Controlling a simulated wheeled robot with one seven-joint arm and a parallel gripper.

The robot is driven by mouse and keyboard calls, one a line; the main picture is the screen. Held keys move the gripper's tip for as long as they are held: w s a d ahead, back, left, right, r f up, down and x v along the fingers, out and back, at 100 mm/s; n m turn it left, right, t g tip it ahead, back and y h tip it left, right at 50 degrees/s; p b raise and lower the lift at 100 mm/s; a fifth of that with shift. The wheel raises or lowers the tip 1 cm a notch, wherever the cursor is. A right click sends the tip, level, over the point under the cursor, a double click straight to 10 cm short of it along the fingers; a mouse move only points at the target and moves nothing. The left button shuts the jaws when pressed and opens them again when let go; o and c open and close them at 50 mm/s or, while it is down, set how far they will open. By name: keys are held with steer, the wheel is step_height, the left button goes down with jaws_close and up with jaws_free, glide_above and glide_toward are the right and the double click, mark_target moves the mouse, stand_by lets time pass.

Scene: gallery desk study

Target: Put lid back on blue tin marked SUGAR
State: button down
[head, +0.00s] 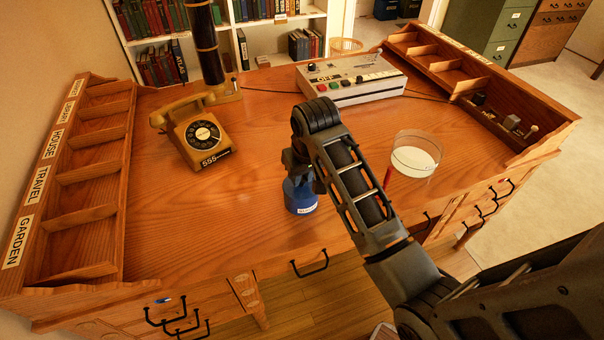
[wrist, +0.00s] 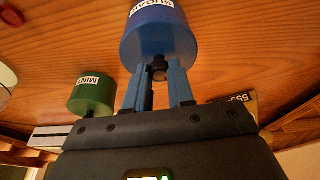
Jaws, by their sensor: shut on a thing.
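The blue tin (head: 300,196) stands upright on the desk near its front edge. In the wrist view the tin (wrist: 160,35) appears upside down, with a white label (wrist: 153,4) reading SUGAR. My gripper (wrist: 158,78) is directly above the tin, its blue fingers shut on the dark knob (wrist: 158,69) of the lid. The lid is at the top of the tin, and I see no clear gap between them. Whether it is fully seated I cannot tell. In the head view my arm partly hides the gripper and the lid.
A green tin (wrist: 92,95) labelled MINT shows near the blue tin in the wrist view. A clear bowl (head: 415,157) with white contents stands right of my arm. A yellow telephone (head: 200,135) and a grey console (head: 350,82) stand farther back. The desk's left middle is clear.

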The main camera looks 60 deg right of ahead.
steer(key=shift+c, duration=2.1)
jaws_free()
steer(key=shift+r, duration=3.5)
steer(key=shift+c, duration=0.2)
jaws_close()
